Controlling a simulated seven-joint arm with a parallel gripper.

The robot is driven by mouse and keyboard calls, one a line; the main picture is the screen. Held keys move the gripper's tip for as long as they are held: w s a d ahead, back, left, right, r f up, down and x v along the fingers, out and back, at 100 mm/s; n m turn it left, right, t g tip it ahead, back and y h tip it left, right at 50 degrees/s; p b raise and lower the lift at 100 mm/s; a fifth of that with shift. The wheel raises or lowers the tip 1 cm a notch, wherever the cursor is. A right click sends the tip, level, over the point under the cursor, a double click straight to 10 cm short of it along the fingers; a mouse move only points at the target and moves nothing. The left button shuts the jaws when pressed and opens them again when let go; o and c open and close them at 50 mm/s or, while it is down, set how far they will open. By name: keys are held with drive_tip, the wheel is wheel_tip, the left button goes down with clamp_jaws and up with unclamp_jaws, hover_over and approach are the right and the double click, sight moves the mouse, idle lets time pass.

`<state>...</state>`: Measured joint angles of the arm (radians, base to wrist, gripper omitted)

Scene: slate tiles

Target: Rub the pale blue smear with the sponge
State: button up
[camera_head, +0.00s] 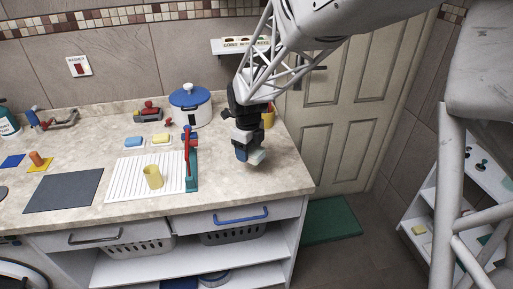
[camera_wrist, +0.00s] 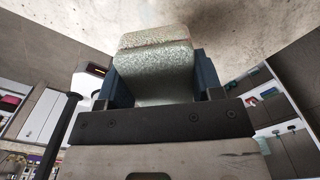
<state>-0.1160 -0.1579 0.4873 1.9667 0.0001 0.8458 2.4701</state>
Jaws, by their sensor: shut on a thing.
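My gripper (camera_head: 249,152) is at the right end of the speckled counter (camera_head: 240,183), pointing down. It is shut on a pale grey-green sponge (camera_head: 257,157). In the wrist view the sponge (camera_wrist: 155,62) sits between the two dark blue fingers, with the counter surface (camera_wrist: 240,25) beyond it. I cannot tell whether the sponge touches the counter or is just above it. I cannot make out the pale blue smear in either view; the gripper and sponge hide part of the counter.
A white pot with a blue lid (camera_head: 190,104) stands behind and left. A red and teal upright object (camera_head: 190,165) stands left of my gripper, beside a white ribbed board (camera_head: 125,180) bearing a yellow cup (camera_head: 153,177). Counter front right is clear.

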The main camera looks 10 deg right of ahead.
drive_tip(key=shift+s+a, duration=0.2)
drive_tip(key=shift+a, duration=0.5)
